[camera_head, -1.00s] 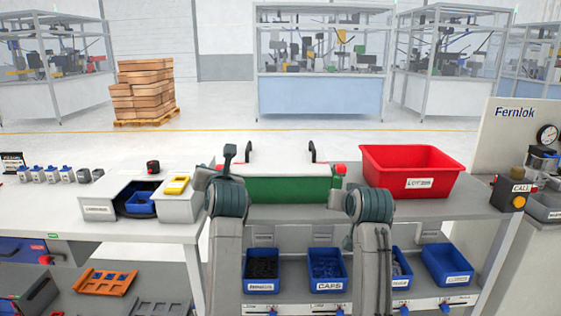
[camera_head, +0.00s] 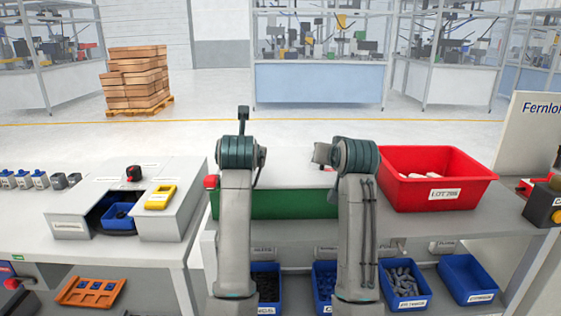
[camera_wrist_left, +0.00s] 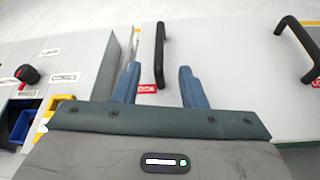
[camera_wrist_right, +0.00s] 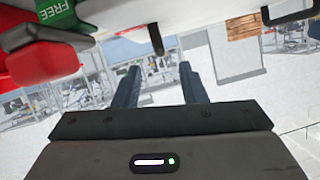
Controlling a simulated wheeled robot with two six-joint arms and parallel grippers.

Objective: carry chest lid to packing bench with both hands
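The green chest (camera_head: 285,205) stands on the bench, with its white lid (camera_head: 295,180) on top, partly hidden by my arms. The left wrist view shows the lid (camera_wrist_left: 235,75) with two black handles; the near handle (camera_wrist_left: 160,55) shows between the open fingers of my left gripper (camera_wrist_left: 158,68), and the other handle (camera_wrist_left: 298,46) is to the right. The right wrist view is tilted; my right gripper (camera_wrist_right: 160,68) is open, with a handle (camera_wrist_right: 157,40) showing between and beyond its fingers. I cannot tell whether either gripper touches a handle. The head view hides both grippers' fingers.
A red bin (camera_head: 435,180) stands close right of the chest. A grey unit with a yellow device (camera_head: 160,197) is to the left. Blue bins (camera_head: 467,280) sit on the shelf below. A pallet of boxes (camera_head: 137,80) and glass-walled cells stand behind, across open floor.

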